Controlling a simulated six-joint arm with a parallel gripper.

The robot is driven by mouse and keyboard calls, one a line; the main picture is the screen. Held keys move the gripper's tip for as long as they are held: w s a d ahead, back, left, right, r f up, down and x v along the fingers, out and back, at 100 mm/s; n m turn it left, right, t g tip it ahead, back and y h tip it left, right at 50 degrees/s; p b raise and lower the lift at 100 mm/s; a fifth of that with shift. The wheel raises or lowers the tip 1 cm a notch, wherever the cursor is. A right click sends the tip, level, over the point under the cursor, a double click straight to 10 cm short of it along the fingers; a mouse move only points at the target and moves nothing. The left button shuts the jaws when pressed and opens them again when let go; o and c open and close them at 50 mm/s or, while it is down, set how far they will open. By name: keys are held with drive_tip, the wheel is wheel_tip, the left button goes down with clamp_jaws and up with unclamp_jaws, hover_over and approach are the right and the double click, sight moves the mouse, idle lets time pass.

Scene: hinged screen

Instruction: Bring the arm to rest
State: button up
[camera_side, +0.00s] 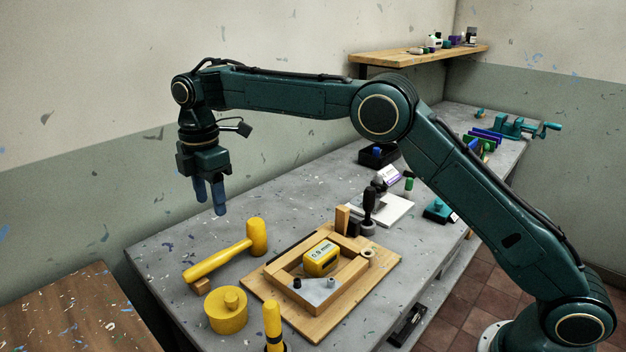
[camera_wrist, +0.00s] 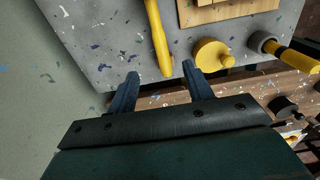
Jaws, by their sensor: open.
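My gripper (camera_side: 211,197) hangs at the end of the raised arm in the side view, fingers pointing down. It is above the table's far left edge, well clear of the surface. Its two blue fingers are apart with nothing between them. They also show in the wrist view (camera_wrist: 163,88), open and empty. The grey, paint-flecked table (camera_side: 290,205) lies below. The arm reaches across the table from its base at the lower right.
A yellow mallet (camera_side: 225,256), a yellow round pot (camera_side: 226,310) and a wooden frame on a board (camera_side: 345,292) holding a yellow block (camera_side: 321,259) stand below. A black-handled tool (camera_side: 369,205) stands behind. A wall shelf (camera_side: 420,56) is at the back. Air around my gripper is free.

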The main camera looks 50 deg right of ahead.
drive_tip(key=s+d+r+m+t, duration=0.1)
drive_tip(key=s+d+r+m, duration=0.3)
drive_tip(key=s+d+r, duration=0.4)
drive_tip(key=s+d+r+m+t, duration=0.2)
drive_tip(key=s+d+r+m, duration=0.25)
drive_tip(key=s, duration=0.45)
drive_tip(key=s+d+f+m+t, duration=0.1)
drive_tip(key=s+d+f+m, duration=0.1)
drive_tip(key=s, duration=0.5)
drive_tip(key=s+d+f+m, duration=0.2)
drive_tip(key=s+m, duration=0.2)
drive_tip(key=s, duration=0.4)
drive_tip(key=s+d+f+m+t, duration=0.1)
drive_tip(key=s+d+f+m, duration=0.1)
drive_tip(key=s, duration=0.5)
drive_tip(key=shift+s+f+m+t, duration=0.2)
drive_tip(key=shift+s+m+t, duration=0.15)
drive_tip(key=shift+m, duration=0.4)
drive_tip(key=shift+o, duration=0.4)
